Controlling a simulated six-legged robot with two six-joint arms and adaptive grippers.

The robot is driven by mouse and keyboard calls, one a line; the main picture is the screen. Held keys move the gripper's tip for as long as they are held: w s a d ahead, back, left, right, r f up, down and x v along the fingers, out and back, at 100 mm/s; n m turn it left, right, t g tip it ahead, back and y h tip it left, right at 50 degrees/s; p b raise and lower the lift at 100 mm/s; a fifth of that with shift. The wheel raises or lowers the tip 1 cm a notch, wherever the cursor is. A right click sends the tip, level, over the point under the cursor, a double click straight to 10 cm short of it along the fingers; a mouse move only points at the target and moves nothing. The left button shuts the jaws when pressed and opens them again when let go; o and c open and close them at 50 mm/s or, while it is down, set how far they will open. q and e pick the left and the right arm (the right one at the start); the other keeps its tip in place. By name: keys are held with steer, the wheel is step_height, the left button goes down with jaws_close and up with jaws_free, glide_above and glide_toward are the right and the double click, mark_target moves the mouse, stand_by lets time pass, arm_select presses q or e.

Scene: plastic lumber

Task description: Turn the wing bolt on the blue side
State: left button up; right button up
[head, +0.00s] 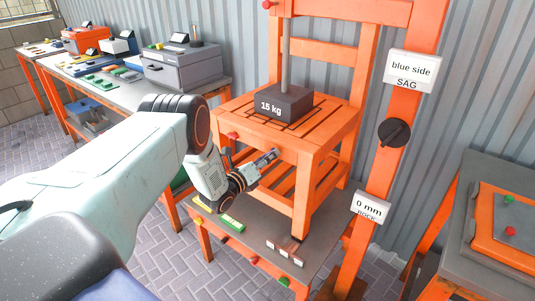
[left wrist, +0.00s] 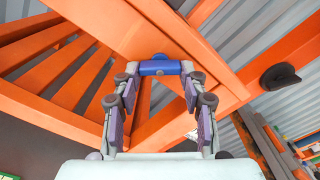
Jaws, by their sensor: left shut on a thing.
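An orange slatted chair (head: 312,133) stands on a low grey-topped table (head: 262,235). My left gripper (head: 268,158) reaches the lower front of the chair, below its seat. In the left wrist view, my left gripper (left wrist: 160,75) is shut on a blue piece (left wrist: 160,68), which looks like the blue wing bolt, against an orange beam. The fingers hide its ends, and its angle is hard to tell. The head view barely shows it. A sign reading "blue side SAG" (head: 411,70) hangs on the orange post. My right gripper is not in view.
A 15 kg weight (head: 284,104) sits on the seat. A black knob (head: 394,133) and a "0 mm ROCK" sign (head: 371,207) are on the post. Small blocks (head: 287,248) lie on the table. Benches stand at the left (head: 130,90) and right (head: 480,270).

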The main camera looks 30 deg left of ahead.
arm_select(q)
steer(key=shift+a+r+m+p, duration=0.15)
steer(key=shift+m+p, duration=1.3)
steer(key=shift+m, duration=1.95)
steer(key=shift+f, duration=0.2)
steer(key=o, duration=1.1)
steer(key=shift+o, duration=0.2)
steer(key=shift+r, duration=0.1)
steer(key=s, duration=1.2)
steer(key=shift+a, duration=0.45)
